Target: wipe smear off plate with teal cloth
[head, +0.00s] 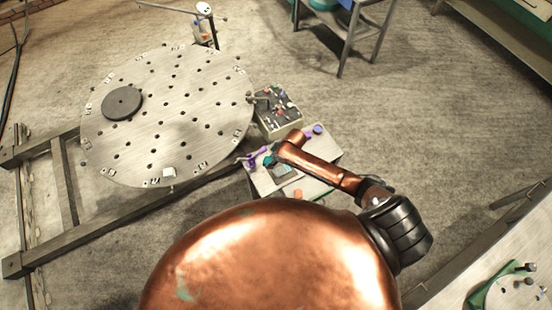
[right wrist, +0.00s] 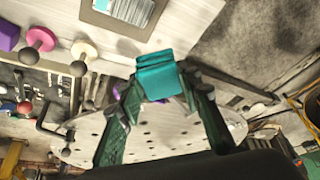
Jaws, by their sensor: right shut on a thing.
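My right gripper (head: 270,159) is over the small light table. It is shut on the teal cloth (right wrist: 157,80), a folded block shape between the two fingertips in the right wrist view. The cloth (head: 268,162) also shows as a small teal spot in the head view. A grey rectangular plate (head: 282,172) lies on the table just beside the gripper. In the right wrist view the plate (right wrist: 98,14) is cut by the top edge, apart from the cloth, with a pale bluish patch on it that may be the smear. My left gripper is out of view.
The small table (head: 321,157) also holds purple pieces (head: 253,158) and an orange block (head: 298,193). A box with small knobs (head: 280,112) stands behind it. A large perforated round plate (head: 175,115) carrying a dark disc (head: 122,103) is at left.

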